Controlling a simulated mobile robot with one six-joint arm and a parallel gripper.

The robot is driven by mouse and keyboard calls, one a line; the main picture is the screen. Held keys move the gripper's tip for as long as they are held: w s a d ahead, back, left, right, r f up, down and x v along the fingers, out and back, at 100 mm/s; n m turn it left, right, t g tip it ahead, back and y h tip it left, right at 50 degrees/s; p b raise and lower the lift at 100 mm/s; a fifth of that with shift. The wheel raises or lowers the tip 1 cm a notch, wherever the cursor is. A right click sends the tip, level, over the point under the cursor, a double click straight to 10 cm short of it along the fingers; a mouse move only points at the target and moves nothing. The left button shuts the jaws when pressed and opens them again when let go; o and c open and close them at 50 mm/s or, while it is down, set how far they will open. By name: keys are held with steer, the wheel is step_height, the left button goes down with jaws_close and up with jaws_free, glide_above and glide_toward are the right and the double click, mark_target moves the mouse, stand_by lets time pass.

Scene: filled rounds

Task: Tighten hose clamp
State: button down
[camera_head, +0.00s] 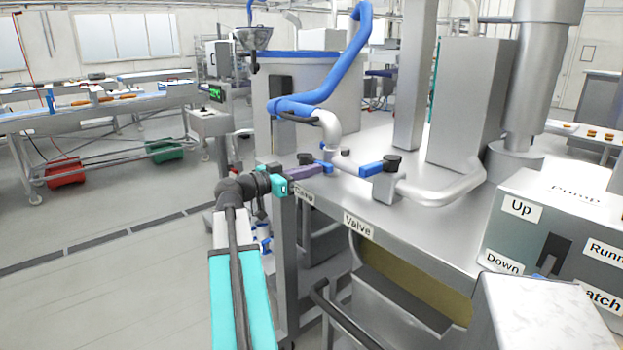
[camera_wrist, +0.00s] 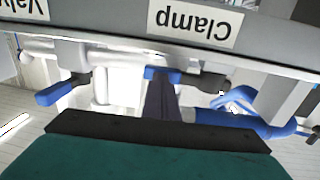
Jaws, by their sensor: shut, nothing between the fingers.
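A blue lever (camera_head: 325,167) sits on the steel worktop behind the Clamp label (camera_head: 303,191). It also shows in the wrist view (camera_wrist: 162,73), right at the tip of my gripper. My gripper (camera_head: 314,169) is shut and empty, its purple fingers reaching over the worktop edge to the lever. I cannot tell whether they touch it. A blue hose (camera_head: 343,72) comes down to a grey bent pipe (camera_head: 328,130). A dark band (camera_head: 298,118) is at the hose's lower end. The hose also shows in the wrist view (camera_wrist: 245,123).
A pump control box (camera_head: 560,230) stands at the right. The front worktop edge runs below my gripper. Open floor lies to the left.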

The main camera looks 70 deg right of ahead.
steer(key=shift+s+b, duration=0.1)
steer(key=shift+b, duration=0.3)
stand_by(0.3)
steer(key=shift+w+a+b, duration=0.35)
steer(key=shift+w+a, duration=0.05)
steer(key=shift+a, duration=0.1)
steer(key=s+b+v, duration=0.1)
steer(key=b+v, duration=0.1)
steer(key=v, duration=1)
steer(key=shift+w+a, duration=0.3)
steer(key=shift+a, duration=0.35)
